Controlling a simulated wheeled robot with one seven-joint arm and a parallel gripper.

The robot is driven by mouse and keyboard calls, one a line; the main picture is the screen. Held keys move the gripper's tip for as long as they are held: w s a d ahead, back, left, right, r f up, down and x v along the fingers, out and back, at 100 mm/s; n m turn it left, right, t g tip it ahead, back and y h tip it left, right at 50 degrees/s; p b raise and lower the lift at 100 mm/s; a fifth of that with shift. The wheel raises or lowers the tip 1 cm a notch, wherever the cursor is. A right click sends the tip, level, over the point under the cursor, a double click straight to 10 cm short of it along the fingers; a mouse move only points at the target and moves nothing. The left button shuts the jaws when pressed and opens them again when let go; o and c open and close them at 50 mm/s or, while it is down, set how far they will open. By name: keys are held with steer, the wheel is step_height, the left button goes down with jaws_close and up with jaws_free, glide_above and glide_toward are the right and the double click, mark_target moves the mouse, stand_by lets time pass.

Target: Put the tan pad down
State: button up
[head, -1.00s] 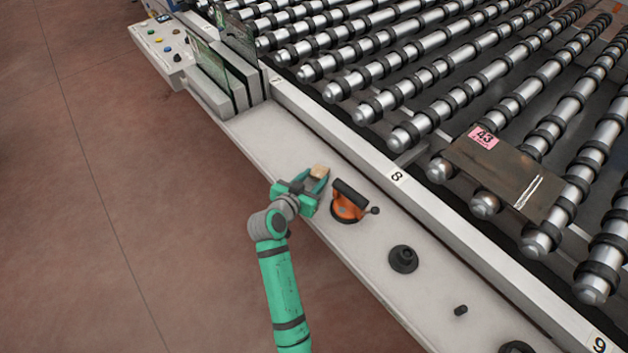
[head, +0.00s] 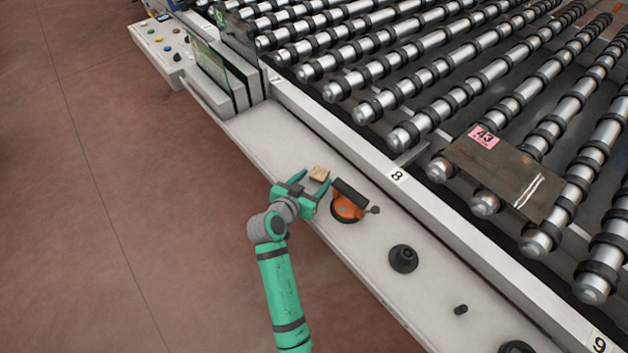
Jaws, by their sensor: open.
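The tan pad (head: 320,174) is a small block on the pale ledge (head: 268,137) in front of the rollers. My green gripper (head: 311,181) is open around it, with a finger on either side and a visible gap between the fingers and the pad. The pad appears to rest on the ledge. Its underside is hidden from this view.
An orange suction lifter (head: 348,202) with a black handle stands close right of my gripper. A black round part (head: 403,258) and a small black peg (head: 460,310) are farther along the ledge. Glass sheets (head: 212,70) stand in a rack at upper left.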

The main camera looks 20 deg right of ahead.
steer(key=v, duration=1.1)
steer(key=shift+r, duration=0.15)
steer(key=shift+a, duration=0.15)
